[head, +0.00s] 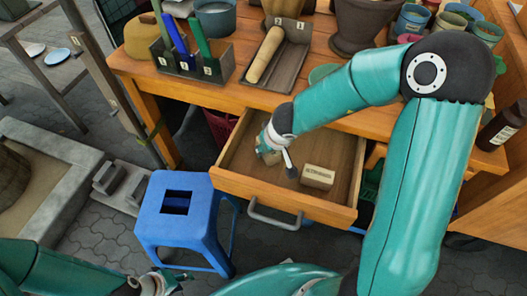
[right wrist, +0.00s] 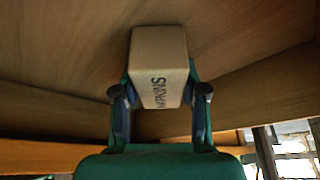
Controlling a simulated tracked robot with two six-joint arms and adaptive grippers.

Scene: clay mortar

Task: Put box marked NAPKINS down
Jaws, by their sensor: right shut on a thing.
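The box marked NAPKINS (right wrist: 160,60) is a small pale box between the two fingers of my right gripper (right wrist: 160,95), its label facing the wrist camera. I cannot tell whether the box touches the drawer floor.
The wooden table (head: 245,97) above the drawer holds a tool holder (head: 195,65), a tray with a rolling pin (head: 283,62), and several pots. A blue stool (head: 180,210) stands left of the drawer.

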